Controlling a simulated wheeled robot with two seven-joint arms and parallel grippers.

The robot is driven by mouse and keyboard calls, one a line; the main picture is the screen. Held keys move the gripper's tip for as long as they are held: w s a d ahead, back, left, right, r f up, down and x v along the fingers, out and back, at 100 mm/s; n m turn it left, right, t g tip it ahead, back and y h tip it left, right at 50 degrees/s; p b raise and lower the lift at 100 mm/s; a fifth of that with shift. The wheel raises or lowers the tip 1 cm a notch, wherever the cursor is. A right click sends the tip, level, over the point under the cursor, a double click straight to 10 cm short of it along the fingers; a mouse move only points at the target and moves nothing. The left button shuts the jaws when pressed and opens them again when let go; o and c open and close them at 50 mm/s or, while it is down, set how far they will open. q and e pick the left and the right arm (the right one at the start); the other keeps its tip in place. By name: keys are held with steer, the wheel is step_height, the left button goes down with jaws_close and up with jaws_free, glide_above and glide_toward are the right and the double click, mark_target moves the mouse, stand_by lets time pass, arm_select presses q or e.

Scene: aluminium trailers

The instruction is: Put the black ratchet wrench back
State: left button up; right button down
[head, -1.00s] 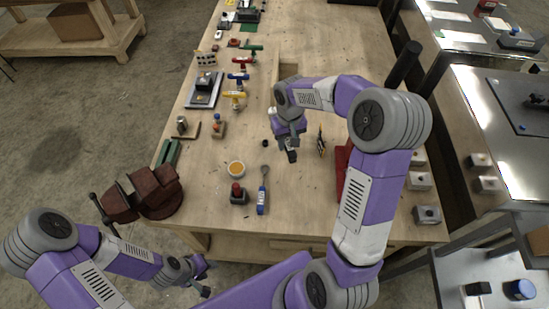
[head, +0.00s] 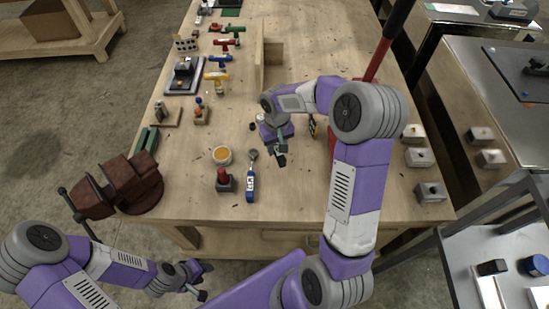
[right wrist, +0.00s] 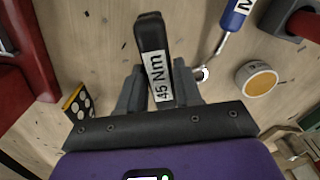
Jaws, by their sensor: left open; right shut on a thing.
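The black ratchet wrench (right wrist: 151,38) shows in the right wrist view as a black handle with a white "45 Nm" label. My right gripper (right wrist: 158,92) is shut on it, with one finger on each side. The wrench's far parts are hidden. In the head view, my right gripper (head: 280,157) hangs over the middle of the workbench, and the held wrench is hard to make out there. My left gripper (head: 201,281) is open and empty, low in front of the bench's near edge.
On the workbench (head: 200,222) lie a blue-handled wrench (head: 251,186), a cup with orange contents (head: 222,156) and a red-topped block (head: 223,180). A dark red vise (head: 132,185) is at the left corner. Coloured T-handles and a wooden divider (head: 260,58) stand farther back.

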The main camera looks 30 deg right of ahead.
step_height(320, 180, down, 6)
steer(key=shift+f+b, duration=0.25)
steer(key=shift+b, duration=0.05)
steer(key=c, duration=1.2)
jaws_free()
steer(key=shift+f, duration=0.15)
steer(key=o, duration=0.4)
steer(key=shift+o, duration=0.2)
steer(key=shift+r, duration=0.2)
step_height(320, 180, up, 12)
steer(key=shift+p, duration=0.75)
